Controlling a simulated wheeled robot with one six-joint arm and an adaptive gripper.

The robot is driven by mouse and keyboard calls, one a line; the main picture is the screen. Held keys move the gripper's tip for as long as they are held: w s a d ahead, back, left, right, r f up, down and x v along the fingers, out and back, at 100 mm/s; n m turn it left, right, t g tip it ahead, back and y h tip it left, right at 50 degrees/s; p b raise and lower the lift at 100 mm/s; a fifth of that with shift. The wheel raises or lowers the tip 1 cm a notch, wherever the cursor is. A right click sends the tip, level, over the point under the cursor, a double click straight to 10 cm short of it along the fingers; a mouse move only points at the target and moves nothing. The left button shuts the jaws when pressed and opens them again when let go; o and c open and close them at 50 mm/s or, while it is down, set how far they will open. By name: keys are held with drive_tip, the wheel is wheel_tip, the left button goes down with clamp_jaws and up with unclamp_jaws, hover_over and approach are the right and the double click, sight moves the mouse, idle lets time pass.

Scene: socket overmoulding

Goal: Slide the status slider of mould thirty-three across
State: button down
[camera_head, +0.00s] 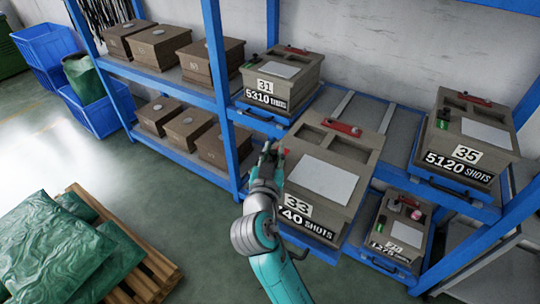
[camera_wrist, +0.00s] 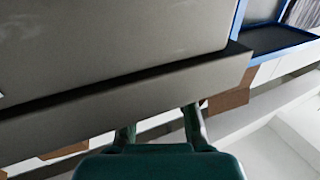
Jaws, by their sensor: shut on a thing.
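Mould thirty-three (camera_head: 352,150) is a brown box in the middle of the head view, with a white sheet on top, a red part at its far edge and a front plate marked 33. My gripper (camera_head: 274,150) is at its upper left edge, shut on the status slider. A small red patch of the slider (camera_head: 286,152) shows beside the fingertips; the rest is hidden by the fingers. In the wrist view, the mould's grey-brown side (camera_wrist: 120,60) fills the top, and my gripper's fingers (camera_wrist: 160,122) reach up to its lower edge, their tips partly hidden.
Mould 31 (camera_head: 295,80) stands behind and mould 35 (camera_head: 480,125) to the right, both with green patches. A smaller mould (camera_head: 402,222) sits lower right. Blue rack posts (camera_head: 215,75) stand close to my arm. Green sacks lie on a pallet (camera_head: 150,262) at left; floor between is clear.

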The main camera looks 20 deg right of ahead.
drive_tip(key=shift+w+d, duration=0.3)
drive_tip(key=shift+d, duration=0.05)
drive_tip(key=c, duration=1)
unclamp_jaws()
drive_tip(key=shift+c, duration=0.2)
drive_tip(key=v, duration=1.2)
